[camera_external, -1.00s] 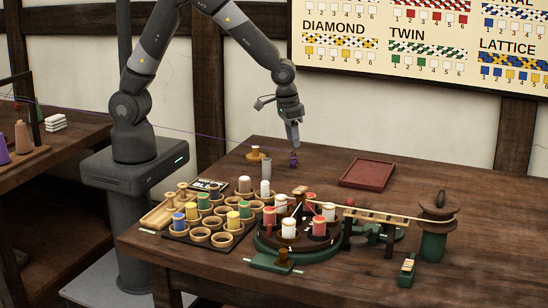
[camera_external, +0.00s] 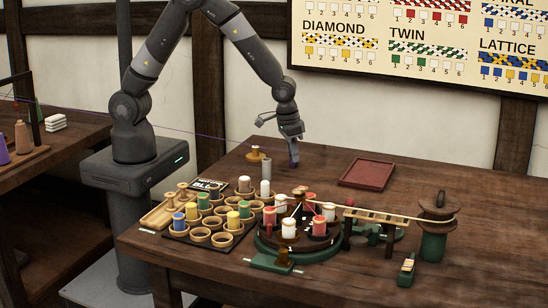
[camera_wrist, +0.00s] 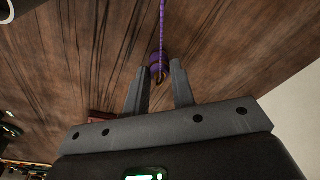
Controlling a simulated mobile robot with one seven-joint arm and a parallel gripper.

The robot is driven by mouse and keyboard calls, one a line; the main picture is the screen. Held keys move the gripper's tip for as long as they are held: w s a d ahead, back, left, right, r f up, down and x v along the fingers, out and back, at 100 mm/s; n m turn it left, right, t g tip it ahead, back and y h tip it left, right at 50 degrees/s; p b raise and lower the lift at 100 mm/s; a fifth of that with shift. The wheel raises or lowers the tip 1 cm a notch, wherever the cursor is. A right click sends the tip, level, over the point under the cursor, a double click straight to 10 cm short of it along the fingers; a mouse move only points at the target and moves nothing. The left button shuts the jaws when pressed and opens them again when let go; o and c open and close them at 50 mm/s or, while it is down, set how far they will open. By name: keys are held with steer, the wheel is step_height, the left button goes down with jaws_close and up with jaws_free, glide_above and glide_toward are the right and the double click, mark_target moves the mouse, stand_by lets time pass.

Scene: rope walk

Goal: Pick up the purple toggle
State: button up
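The purple toggle (camera_wrist: 157,70) shows in the wrist view, just beyond my fingertips, with a purple cord running up from it. In the external view the toggle (camera_external: 295,159) is at the back of the wooden table, mostly hidden by my fingers. My gripper (camera_wrist: 159,68) points down at the toggle. Its two fingers stand apart, one on each side of the toggle in the wrist view. I see no clear contact. I cannot tell how deep the toggle sits between the fingers.
A purple cord (camera_external: 215,135) stretches left toward a rack on another table. A small wooden post (camera_external: 256,155) stands left of my gripper. A red tray (camera_external: 367,174) lies to the right. Bobbins, cups and a green-based braiding stand (camera_external: 298,250) fill the table's front.

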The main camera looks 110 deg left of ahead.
jaws_close()
steer(key=shift+r, duration=0.1)
